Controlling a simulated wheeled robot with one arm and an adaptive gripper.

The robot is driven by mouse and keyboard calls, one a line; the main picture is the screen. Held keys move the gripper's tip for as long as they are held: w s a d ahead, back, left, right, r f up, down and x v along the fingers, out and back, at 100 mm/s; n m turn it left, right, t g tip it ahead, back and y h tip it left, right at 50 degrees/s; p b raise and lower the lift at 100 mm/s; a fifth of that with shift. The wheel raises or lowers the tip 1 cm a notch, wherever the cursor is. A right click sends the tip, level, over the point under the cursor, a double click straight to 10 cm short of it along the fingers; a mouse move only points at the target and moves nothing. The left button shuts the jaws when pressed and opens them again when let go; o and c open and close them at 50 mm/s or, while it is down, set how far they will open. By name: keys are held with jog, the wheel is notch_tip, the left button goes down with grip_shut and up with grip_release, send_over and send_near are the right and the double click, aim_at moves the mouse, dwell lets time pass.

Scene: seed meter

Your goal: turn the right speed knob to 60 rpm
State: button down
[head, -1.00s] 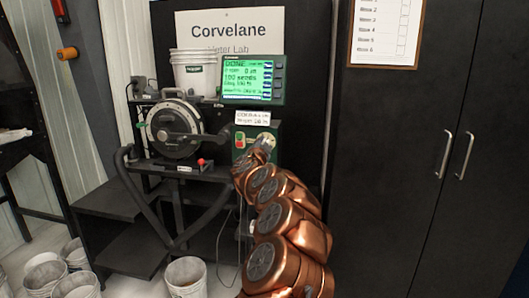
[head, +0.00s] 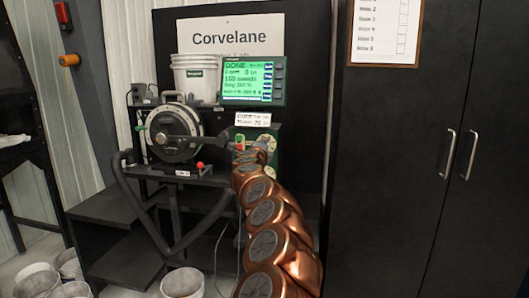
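A green control box (head: 277,132) stands right of the round seed meter (head: 173,132). A pale round dial (head: 267,138) shows on its face, partly covered by the end of my arm. I cannot make out a pointer or its setting. My gripper (head: 249,148) is small and dark in front of the box's lower face, just below and left of the dial. Its fingers are too small and hidden by my copper arm to tell whether they are open or touching a knob.
A green-lit display (head: 249,81) above the box reads DONE. A white bucket (head: 196,76) stands left of it. A red-tipped lever (head: 200,165) sits below the meter. Black cabinet doors (head: 420,160) fill the right side. Several buckets (head: 182,284) stand on the floor.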

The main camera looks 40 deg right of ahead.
jog(key=shift+w+a+r+m+b, duration=0.1)
jog(key=shift+m+b, duration=1.35)
jog(key=shift+m, duration=3.05)
jog(key=c, duration=0.9)
grip_release()
jog(key=shift+o, duration=0.5)
jog(key=shift+s, duration=0.25)
